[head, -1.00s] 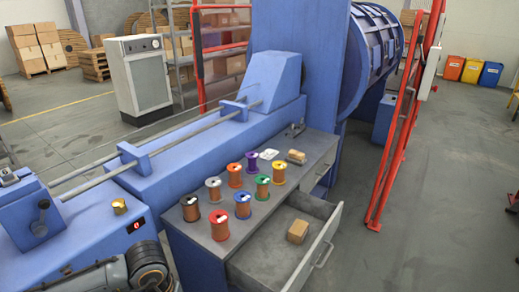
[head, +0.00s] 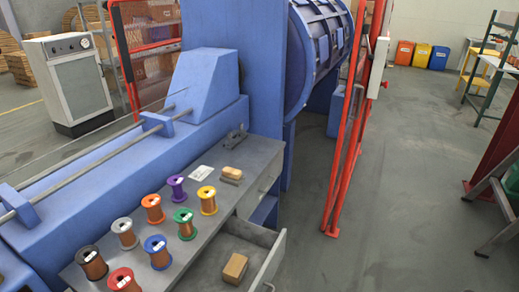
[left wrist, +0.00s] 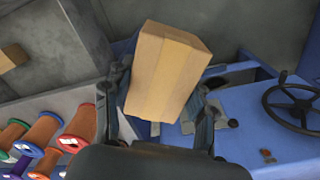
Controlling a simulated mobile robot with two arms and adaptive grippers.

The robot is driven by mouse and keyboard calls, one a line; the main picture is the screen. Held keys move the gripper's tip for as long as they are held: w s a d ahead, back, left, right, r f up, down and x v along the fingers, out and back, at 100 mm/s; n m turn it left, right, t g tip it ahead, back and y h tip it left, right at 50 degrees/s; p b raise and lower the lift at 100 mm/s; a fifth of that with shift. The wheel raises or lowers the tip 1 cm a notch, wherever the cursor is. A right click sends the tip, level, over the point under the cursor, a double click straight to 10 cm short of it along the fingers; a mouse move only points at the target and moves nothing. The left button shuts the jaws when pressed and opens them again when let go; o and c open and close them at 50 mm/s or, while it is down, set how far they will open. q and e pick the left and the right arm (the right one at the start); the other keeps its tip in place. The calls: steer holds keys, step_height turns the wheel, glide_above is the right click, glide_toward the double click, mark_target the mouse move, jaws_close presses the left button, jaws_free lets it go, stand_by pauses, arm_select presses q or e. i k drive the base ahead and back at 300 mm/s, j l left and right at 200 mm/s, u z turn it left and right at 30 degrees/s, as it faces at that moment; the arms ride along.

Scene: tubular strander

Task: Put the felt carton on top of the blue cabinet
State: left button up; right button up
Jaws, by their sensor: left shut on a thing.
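In the left wrist view, my left gripper (left wrist: 160,110) is shut on a plain tan carton (left wrist: 165,72), with one finger on each side. The carton is tilted and no label is readable, so I cannot tell its contents. A blue surface (left wrist: 250,118) with a black handwheel lies below and right of it. The head view shows neither gripper. A small blue box-shaped cabinet (head: 337,122) stands behind the red guard frame in the head view, partly hidden; I cannot tell if it is the task's cabinet.
A grey bench (head: 205,240) carries several wire spools and a wood-topped brush (head: 232,172). Its open drawer (head: 268,262) holds another tan carton (head: 235,268). A red guard frame (head: 352,130) stands beyond. The floor (head: 400,200) to the right is mostly clear.

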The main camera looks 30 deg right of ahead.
mark_target(254, 154)
steer(key=i+l, duration=0.25)
steer(key=l, duration=0.35)
steer(key=i+l, duration=0.2)
steer(key=l, duration=0.35)
steer(key=i+l, duration=0.25)
steer(key=l, duration=0.35)
steer(key=i+l, duration=0.2)
steer(key=l, duration=0.35)
steer(key=i+l, duration=0.25)
steer(key=l, duration=0.35)
steer(key=i+l, duration=0.2)
steer(key=l, duration=0.35)
steer(key=i+l, duration=0.25)
steer(key=l, duration=0.35)
steer(key=i+l, duration=0.2)
steer(key=l, duration=0.35)
